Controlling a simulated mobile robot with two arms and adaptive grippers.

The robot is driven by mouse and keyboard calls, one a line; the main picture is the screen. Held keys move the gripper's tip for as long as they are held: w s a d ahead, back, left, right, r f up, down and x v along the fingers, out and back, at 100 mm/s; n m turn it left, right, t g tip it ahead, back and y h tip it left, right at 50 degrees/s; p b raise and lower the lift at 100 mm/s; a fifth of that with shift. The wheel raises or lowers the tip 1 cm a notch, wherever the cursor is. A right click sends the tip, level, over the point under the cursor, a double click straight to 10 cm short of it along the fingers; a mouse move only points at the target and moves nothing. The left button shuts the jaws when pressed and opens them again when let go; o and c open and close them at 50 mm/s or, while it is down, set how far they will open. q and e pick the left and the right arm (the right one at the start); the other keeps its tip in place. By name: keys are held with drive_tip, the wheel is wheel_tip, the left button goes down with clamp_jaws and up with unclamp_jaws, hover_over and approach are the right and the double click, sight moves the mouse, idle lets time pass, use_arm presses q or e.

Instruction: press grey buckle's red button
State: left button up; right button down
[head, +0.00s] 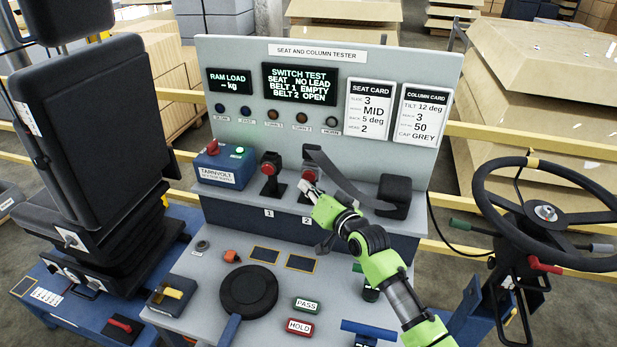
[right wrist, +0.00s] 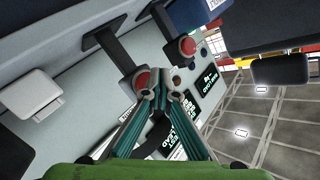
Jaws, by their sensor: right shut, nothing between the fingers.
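Two buckles with red buttons stand on the tester's ledge. The one at place 1 (head: 271,176) is black. The one at place 2 (head: 313,152) looks dark grey, with a grey strap running right from it; its red button (head: 309,175) faces me. My right gripper (head: 307,187) is shut and empty, its tips just in front of the place 2 button. In the right wrist view the fingertips (right wrist: 164,93) are beside the nearer red button (right wrist: 142,80); I cannot tell whether they touch it. The other red button (right wrist: 187,46) lies further off. My left gripper is out of view.
The tester panel (head: 225,120) stands behind the buckles; its screen (head: 300,84) reads BELT 1 EMPTY, BELT 2 OPEN. A black holder (head: 394,196) stands right of the strap. A blue box (head: 224,166) is left. A steering wheel (head: 545,212) stands right, a seat (head: 95,125) left.

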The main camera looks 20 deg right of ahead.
drive_tip(key=s+a+p, duration=0.1)
drive_tip(key=s, duration=0.1)
drive_tip(key=s+a+p, duration=0.1)
drive_tip(key=s+p, duration=0.1)
drive_tip(key=shift+a, duration=0.4)
idle(0.5)
